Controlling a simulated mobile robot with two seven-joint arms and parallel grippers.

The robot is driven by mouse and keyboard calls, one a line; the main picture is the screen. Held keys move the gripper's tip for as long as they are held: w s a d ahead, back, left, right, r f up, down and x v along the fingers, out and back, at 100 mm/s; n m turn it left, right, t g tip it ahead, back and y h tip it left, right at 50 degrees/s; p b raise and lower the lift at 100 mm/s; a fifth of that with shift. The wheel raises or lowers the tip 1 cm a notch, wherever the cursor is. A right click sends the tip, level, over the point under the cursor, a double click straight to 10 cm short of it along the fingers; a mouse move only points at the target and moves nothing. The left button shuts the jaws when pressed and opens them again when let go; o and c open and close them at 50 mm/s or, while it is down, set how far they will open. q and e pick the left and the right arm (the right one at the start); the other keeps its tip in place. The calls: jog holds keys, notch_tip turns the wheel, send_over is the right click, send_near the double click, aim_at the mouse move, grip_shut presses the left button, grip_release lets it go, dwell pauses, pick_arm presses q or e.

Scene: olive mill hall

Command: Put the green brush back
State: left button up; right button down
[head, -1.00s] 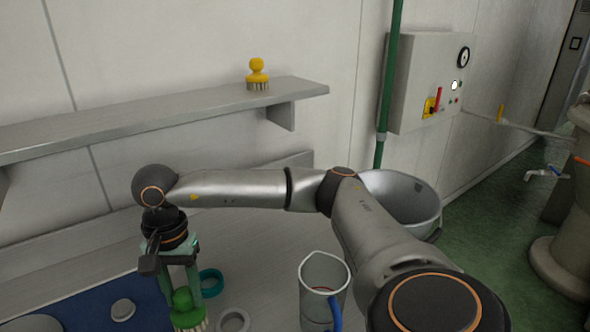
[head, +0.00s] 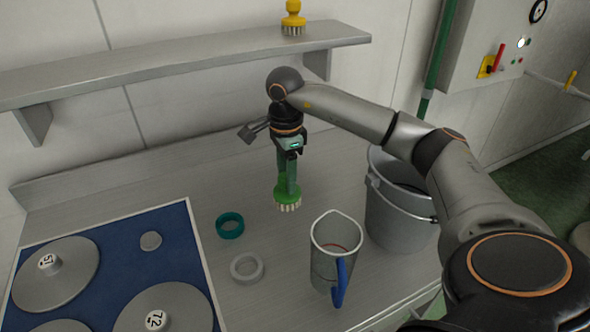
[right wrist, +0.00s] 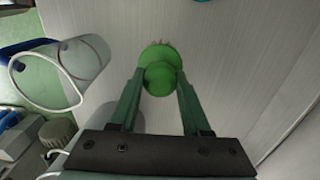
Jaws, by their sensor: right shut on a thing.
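The green brush (head: 287,197) has pale bristles pointing down. My right gripper (head: 288,178) is shut on its knob and holds it upright over the bench, to the right of the teal ring. I cannot tell whether the bristles touch the bench top. In the right wrist view the green brush (right wrist: 160,68) sits between the two green fingers of my right gripper (right wrist: 160,90). A yellow brush (head: 293,18) of like shape stands on the wall shelf (head: 180,58); the rest of the shelf in view is bare. My left gripper is not in view.
A clear jug (head: 335,250) with a blue handle and a metal bucket (head: 395,205) stand right of the brush. A teal ring (head: 230,225) and a grey ring (head: 246,268) lie left. A blue mat (head: 185,240) holds grey discs. The bench is clear behind the rings.

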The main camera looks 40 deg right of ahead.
jog(key=w+d+f+b, duration=0.2)
jog(key=f, duration=0.1)
jog(key=w+d+f+b, duration=0.2)
jog(key=d+f, duration=0.1)
jog(key=f, duration=0.1)
jog(key=w+d+f+b, duration=0.2)
jog(key=f, duration=0.2)
jog(key=shift+w+d+f, duration=0.1)
jog(key=shift+d+f, duration=0.05)
jog(key=shift+d, duration=0.05)
jog(key=shift+c, duration=1.8)
grip_release()
